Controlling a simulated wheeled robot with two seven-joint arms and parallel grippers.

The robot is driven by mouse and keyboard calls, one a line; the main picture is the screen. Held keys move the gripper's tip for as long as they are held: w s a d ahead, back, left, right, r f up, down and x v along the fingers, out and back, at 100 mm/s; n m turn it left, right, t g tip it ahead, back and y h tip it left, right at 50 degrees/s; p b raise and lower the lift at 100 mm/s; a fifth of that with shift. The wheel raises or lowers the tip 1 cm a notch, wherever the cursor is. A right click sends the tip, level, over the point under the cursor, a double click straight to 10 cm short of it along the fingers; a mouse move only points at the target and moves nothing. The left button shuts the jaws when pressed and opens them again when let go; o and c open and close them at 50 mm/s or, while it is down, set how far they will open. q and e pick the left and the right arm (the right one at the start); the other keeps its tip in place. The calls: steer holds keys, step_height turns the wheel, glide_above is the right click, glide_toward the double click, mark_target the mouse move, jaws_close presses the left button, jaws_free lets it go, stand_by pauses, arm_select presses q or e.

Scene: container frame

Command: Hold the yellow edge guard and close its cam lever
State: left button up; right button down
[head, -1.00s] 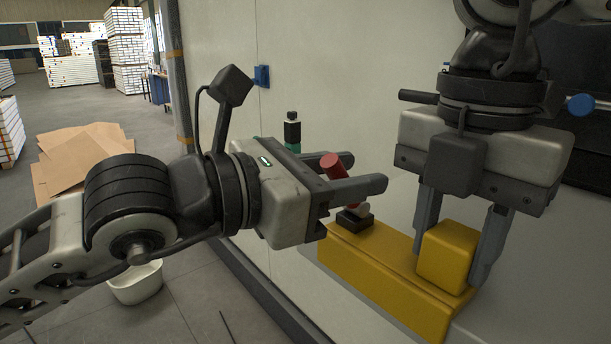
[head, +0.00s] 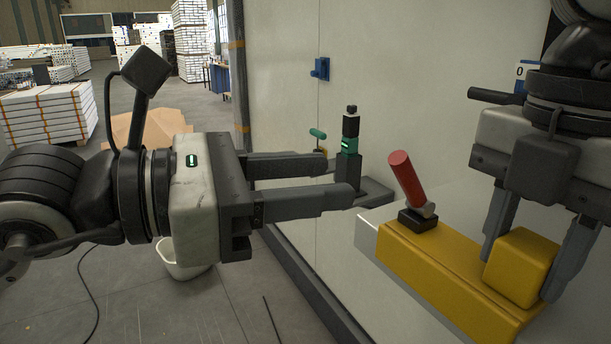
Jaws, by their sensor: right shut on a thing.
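The yellow edge guard (head: 450,285) lies along the edge of a pale surface at the lower right. A yellow block stands up from its near end. The cam lever (head: 407,182) has a red cylindrical handle and stands tilted up and to the left from a black base at the guard's far end. My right gripper (head: 522,265) points down and is shut on the yellow block. My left gripper (head: 337,180) points right, its fingers apart with nothing between them. Its tips are left of the red handle, apart from it in the picture.
A black and green device (head: 350,150) stands on a grey ledge behind my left fingertips. A green-handled part (head: 317,134) and a blue fitting (head: 319,68) are by the pale wall. A white bin (head: 185,262) is on the floor below my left arm.

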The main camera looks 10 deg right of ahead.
mark_target(409, 181)
steer(key=c, duration=0.8)
jaws_free()
step_height(409, 181, up, 12)
steer(key=shift+r, duration=0.1)
step_height(409, 181, down, 12)
steer(key=shift+s+f, duration=0.1)
arm_select(q)
steer(key=x, duration=0.7)
steer(key=shift+d, duration=0.3)
